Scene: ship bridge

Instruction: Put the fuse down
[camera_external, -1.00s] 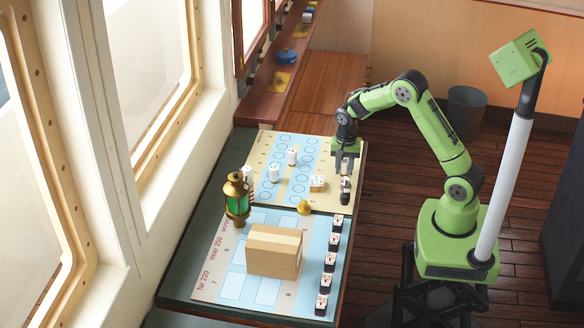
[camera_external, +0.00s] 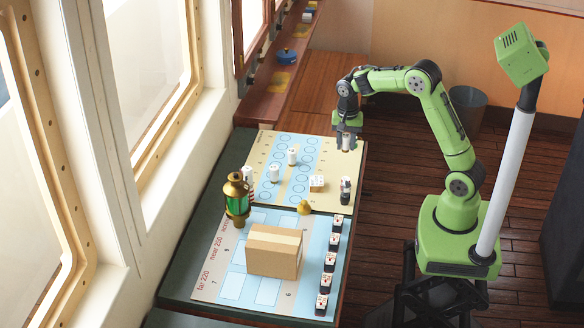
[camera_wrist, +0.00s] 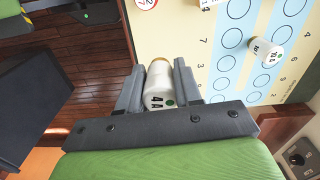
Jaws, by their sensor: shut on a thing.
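The fuse (camera_wrist: 159,85) is a white cylinder with a tan end, a green dot and the mark 4A. In the wrist view my gripper (camera_wrist: 158,82) is shut on it, one finger on each side. In the external view my gripper (camera_external: 346,138) holds the fuse (camera_external: 346,143) near the far right corner of the upper board (camera_external: 335,160). The gap below it is hard to judge. Other white cylinders (camera_external: 292,157) and (camera_external: 274,173) stand upright on the board's blue columns of ovals; one (camera_wrist: 265,51) shows in the wrist view.
A dark-and-white upright piece (camera_external: 345,188) stands at the board's right edge, near a white cube (camera_external: 317,182).

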